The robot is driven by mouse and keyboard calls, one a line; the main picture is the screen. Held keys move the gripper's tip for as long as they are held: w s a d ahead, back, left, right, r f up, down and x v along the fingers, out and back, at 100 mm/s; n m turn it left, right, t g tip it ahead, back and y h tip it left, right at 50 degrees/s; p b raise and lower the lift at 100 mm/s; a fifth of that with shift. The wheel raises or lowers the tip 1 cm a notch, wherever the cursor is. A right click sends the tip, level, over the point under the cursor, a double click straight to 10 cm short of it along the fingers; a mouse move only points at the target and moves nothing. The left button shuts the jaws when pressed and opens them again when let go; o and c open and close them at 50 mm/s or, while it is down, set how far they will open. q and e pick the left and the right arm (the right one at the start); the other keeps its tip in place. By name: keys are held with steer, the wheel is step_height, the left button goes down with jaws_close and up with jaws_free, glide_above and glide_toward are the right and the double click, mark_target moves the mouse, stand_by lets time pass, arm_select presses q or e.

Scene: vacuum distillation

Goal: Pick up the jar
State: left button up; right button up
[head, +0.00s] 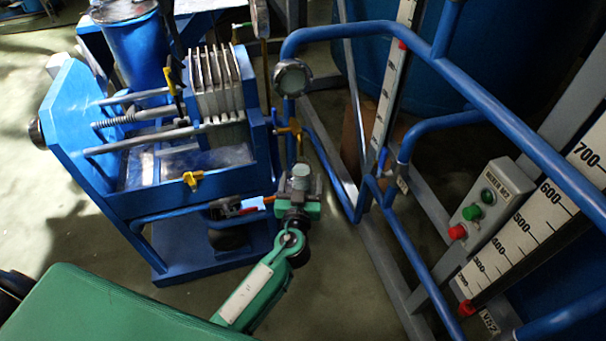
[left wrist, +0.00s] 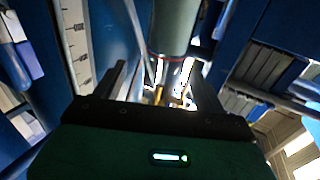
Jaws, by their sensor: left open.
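A small jar with a pale round top (head: 300,171) shows in the head view, in front of the blue filter-press frame. My left gripper (head: 299,187) is right at it, with a fingertip on either side of it. In the left wrist view a grey-green cylinder (left wrist: 174,28), which looks like the jar, stands ahead of and between the open fingers (left wrist: 160,82). I cannot tell whether the fingers touch it. The jar's lower part is hidden by the gripper in the head view. My right gripper is not in view.
A blue machine with grey plates (head: 222,80) and yellow valve handles (head: 193,179) stands to the left. Blue pipe rails (head: 500,115) and a grey button box (head: 490,205) stand to the right. The floor (head: 350,290) is clear below the gripper.

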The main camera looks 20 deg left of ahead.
mark_target(302, 158)
arm_select(q)
steer(key=x, duration=0.2)
steer(key=shift+w+a, duration=0.1)
steer(key=shift+w, duration=0.15)
steer(key=shift+w+a, duration=0.1)
steer(key=shift+w, duration=0.15)
steer(key=shift+p+x, duration=0.7)
steer(key=shift+x, duration=1.65)
steer(key=shift+a, duration=0.2)
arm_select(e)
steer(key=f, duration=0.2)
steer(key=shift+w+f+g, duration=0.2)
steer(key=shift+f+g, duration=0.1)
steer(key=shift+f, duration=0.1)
arm_select(q)
steer(key=shift+c, duration=0.4)
steer(key=c, duration=1.1)
steer(key=shift+r, duration=0.2)
steer(key=shift+c, duration=0.2)
